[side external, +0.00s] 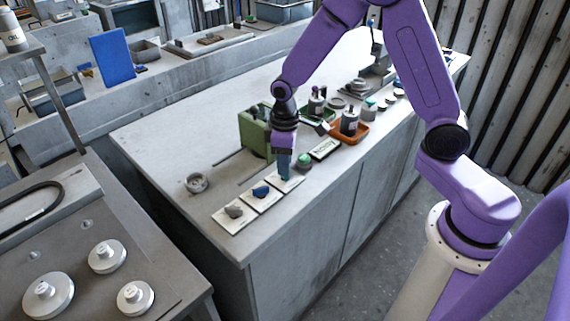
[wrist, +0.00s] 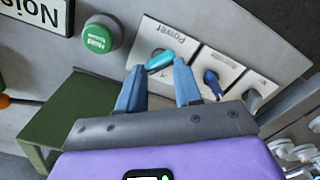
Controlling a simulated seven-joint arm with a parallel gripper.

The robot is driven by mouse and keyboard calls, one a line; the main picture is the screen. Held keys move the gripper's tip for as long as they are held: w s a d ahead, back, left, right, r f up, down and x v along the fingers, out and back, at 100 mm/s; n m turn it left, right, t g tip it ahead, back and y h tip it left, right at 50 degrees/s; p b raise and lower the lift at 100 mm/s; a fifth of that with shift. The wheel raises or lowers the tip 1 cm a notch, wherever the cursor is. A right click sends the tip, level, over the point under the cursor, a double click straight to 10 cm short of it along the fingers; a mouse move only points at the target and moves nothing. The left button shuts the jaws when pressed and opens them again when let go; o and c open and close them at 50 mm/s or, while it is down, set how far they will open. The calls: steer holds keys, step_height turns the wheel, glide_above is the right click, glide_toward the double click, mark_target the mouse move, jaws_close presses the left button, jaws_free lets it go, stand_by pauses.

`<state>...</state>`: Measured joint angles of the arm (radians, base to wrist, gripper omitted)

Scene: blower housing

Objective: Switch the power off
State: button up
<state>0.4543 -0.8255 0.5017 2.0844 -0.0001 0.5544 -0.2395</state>
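The Power switch is a pale plate (wrist: 182,38) with a teal lever knob (wrist: 160,60); its "Power" label reads upside down in the wrist view. In the side view its plate (side external: 293,183) is at the far end of a row of three, partly hidden behind my gripper. My gripper (wrist: 159,66) points down at it, with two blue fingers apart. The knob shows between the fingertips, lying slantwise across the gap. I cannot tell whether either finger touches it. In the side view my gripper (side external: 284,172) is just above the plate.
Beside it are plates with a dark blue knob (wrist: 212,80) and a grey knob (wrist: 252,98). On the other side are a green round button (wrist: 100,37) and a "Noise" sign (wrist: 38,12).

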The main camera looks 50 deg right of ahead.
steer(key=shift+s+f, duration=0.2)
steer(key=shift+f, duration=0.4)
steer(key=m, duration=0.5)
steer(key=shift+s, duration=0.1)
steer(key=m, duration=0.9)
steer(key=shift+w+f, duration=0.2)
steer(key=shift+f, duration=0.45)
jaws_close()
steer(key=shift+r+n, duration=0.1)
steer(key=shift+n, duration=2.3)
